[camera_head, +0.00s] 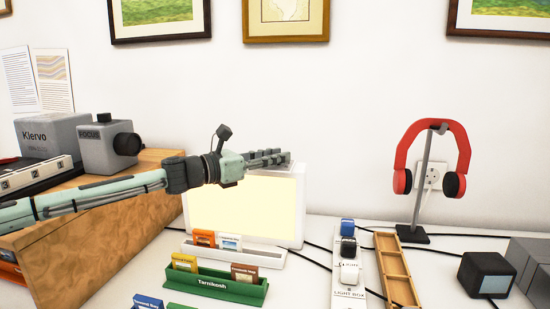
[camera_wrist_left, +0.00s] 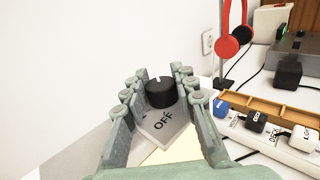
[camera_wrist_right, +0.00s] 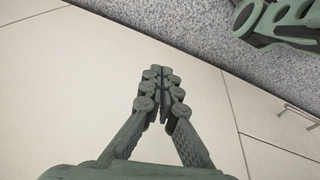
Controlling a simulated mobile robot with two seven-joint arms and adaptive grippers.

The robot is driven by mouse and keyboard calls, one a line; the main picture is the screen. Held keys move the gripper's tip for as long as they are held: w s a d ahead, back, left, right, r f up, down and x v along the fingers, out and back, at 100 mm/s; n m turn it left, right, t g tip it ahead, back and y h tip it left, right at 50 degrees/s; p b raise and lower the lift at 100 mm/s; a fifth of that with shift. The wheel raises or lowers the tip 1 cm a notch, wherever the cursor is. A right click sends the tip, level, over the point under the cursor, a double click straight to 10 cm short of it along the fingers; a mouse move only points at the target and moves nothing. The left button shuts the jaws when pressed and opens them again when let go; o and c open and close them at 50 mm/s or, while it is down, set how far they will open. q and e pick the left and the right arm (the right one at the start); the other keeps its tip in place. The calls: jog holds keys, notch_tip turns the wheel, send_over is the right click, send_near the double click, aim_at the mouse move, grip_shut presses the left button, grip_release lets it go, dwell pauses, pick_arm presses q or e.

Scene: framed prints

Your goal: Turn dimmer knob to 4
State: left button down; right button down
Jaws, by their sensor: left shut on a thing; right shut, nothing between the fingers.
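The dimmer knob (camera_wrist_left: 160,93) is a black round knob with a white mark on its rim, on a grey plate (camera_wrist_left: 170,128) with the word OFF printed on it. The lit light box (camera_head: 260,205) stands in the middle of the head view, with my left gripper (camera_head: 272,157) at its top edge. In the left wrist view my left gripper (camera_wrist_left: 158,80) is shut on the knob, one finger on each side. The other numbers on the plate are hidden or unreadable. My right gripper (camera_wrist_right: 158,72) is shut and empty; the head view does not show it.
A power strip (camera_head: 346,300) with plugs and a wooden tray (camera_head: 396,272) lie to the right. Red headphones (camera_head: 407,150) hang on a stand. A green slide holder (camera_head: 217,286) sits in front. A wooden box (camera_head: 100,232) stands at left.

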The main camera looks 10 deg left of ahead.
pick_arm(q)
jog(key=shift+f+m+g+h, duration=0.1)
jog(key=shift+m+g+h, duration=0.4)
jog(key=shift+g, duration=0.1)
jog(key=shift+m+g+h, duration=0.3)
jog(key=shift+g, duration=0.1)
pick_arm(e)
jog(key=shift+w+d+r, duration=0.1)
jog(key=shift+r, duration=0.7)
jog(key=shift+w, duration=0.15)
pick_arm(q)
jog(key=c, duration=1.2)
grip_release()
jog(key=v, duration=1.2)
pick_arm(e)
jog(key=shift+w, duration=0.1)
